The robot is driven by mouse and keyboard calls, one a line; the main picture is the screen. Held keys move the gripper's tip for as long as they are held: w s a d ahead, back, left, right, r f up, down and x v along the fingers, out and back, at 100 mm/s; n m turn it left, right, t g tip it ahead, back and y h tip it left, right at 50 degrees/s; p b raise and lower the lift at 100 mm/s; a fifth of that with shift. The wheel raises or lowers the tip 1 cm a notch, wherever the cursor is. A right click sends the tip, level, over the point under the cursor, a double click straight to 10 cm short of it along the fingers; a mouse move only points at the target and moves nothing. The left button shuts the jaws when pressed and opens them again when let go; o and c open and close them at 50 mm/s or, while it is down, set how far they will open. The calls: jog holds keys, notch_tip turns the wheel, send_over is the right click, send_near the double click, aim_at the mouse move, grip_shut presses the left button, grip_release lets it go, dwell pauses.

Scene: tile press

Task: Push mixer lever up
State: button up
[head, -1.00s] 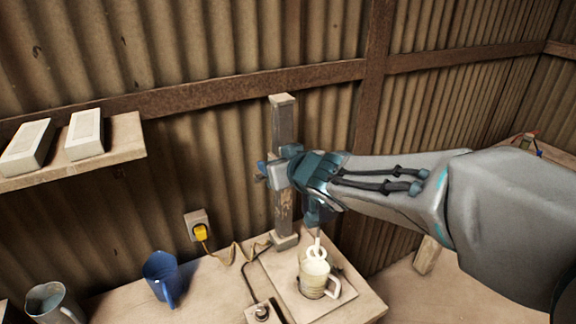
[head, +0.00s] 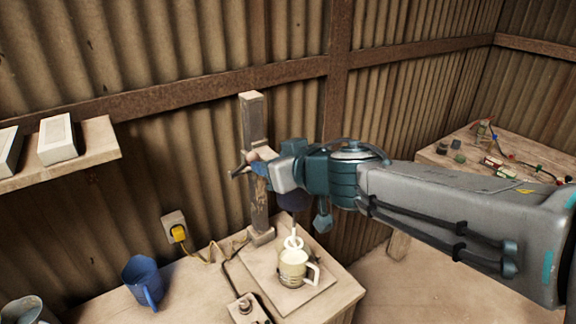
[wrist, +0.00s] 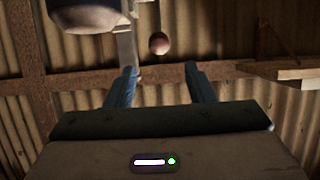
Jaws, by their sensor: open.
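The mixer has an upright wooden post (head: 252,115) against the corrugated wall, and its head is mostly hidden behind my arm in the head view. In the wrist view, a round reddish-brown knob (wrist: 159,44), apparently the lever's end, shows between and beyond my two blue fingers. The mixer's pale, rounded body (wrist: 85,14) is at the upper left there. My gripper (head: 245,165) is open and empty beside the post, at mid height. I cannot tell whether it touches the lever.
A blue jug (head: 143,282) stands on the bench left of the mixer. A yellow plug (head: 179,233) sits in the wall socket. A shelf (head: 100,150) with pale blocks is at left. Another table (head: 470,150) with small parts is at right.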

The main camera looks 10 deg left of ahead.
jog(key=shift+v, duration=1.4)
